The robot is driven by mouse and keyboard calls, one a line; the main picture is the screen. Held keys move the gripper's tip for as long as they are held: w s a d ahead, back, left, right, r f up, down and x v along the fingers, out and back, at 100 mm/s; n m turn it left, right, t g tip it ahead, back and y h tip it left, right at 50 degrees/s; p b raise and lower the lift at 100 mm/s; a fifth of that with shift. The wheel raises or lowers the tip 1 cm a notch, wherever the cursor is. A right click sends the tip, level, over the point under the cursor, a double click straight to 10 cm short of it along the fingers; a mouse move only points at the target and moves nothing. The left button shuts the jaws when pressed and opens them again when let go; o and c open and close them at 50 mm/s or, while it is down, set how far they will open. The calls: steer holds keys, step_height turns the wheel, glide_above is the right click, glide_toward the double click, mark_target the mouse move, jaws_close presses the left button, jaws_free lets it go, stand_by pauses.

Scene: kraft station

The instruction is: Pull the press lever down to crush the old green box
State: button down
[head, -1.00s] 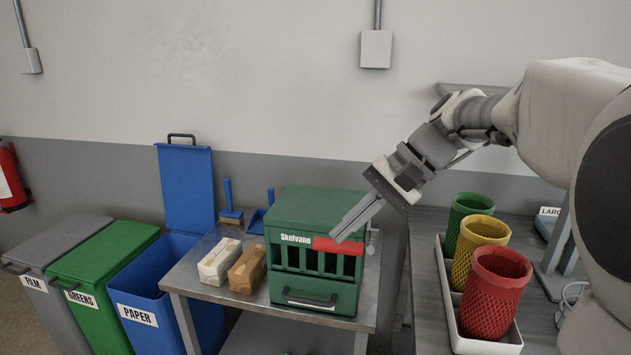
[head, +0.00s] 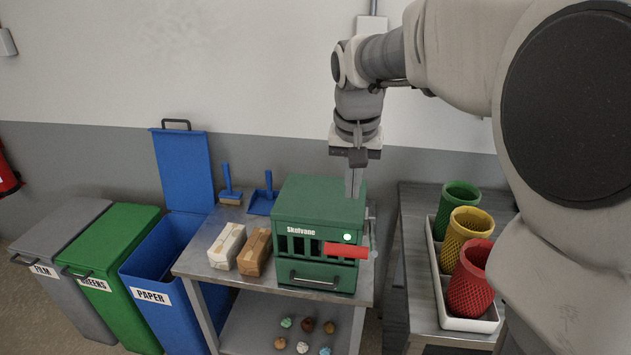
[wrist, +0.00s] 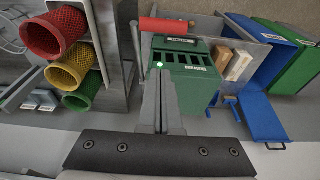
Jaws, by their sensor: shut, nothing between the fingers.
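The green press (head: 318,207), labelled "Skolvane", stands on a metal table, with dark slots and a drawer handle on its front. Its lever has a red handle (head: 346,251) lying across the right of the front, below a lit green lamp (head: 347,237). The red handle also shows in the wrist view (wrist: 164,25). I see no separate green box; the inside behind the slots is dark. My gripper (head: 354,192) points down, shut and empty, by the right of the press top, above and apart from the handle. Its fingers show in the wrist view (wrist: 160,80).
A pale carton (head: 227,246) and a brown carton (head: 255,252) stand left of the press. A brush (head: 230,190) and a dustpan (head: 264,197) lie behind them. A blue paper bin (head: 160,270) is left. A white tray (head: 468,324) with green, yellow and red baskets is right.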

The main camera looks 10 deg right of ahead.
steer(key=shift+s+a+f+p, duration=0.1)
steer(key=shift+s+f+p, duration=0.1)
steer(key=shift+f, duration=2.4)
steer(key=shift+s+a+f+p, duration=0.1)
steer(key=shift+s+f+p, duration=0.05)
steer(key=shift+f, duration=2.4)
